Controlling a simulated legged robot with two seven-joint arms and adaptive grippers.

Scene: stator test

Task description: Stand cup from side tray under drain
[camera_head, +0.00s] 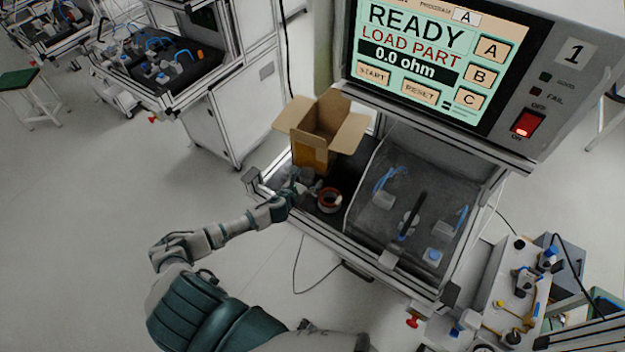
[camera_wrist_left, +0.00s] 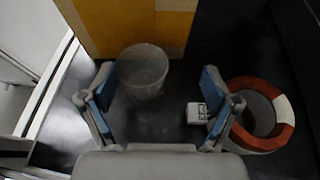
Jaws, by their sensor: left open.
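A clear, greyish cup (camera_wrist_left: 143,72) stands on the dark tray (camera_wrist_left: 150,125) in the left wrist view, close to the cardboard box. In the head view the cup is small and hard to tell from my fingers. My left gripper (camera_wrist_left: 158,93) is open over the tray, with the cup just ahead of its fingertips and nearer the left finger. Nothing is held. In the head view this gripper (camera_head: 298,186) is at the tray's left part. I cannot make out a drain. My right gripper is not in view.
An open cardboard box (camera_head: 312,152) stands behind the cup. An orange-and-white ring part (camera_head: 329,200) sits right of my left gripper; the right finger is close to it in the wrist view. A small white block (camera_wrist_left: 197,113) lies between. A clear-covered fixture (camera_head: 410,190) is farther right.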

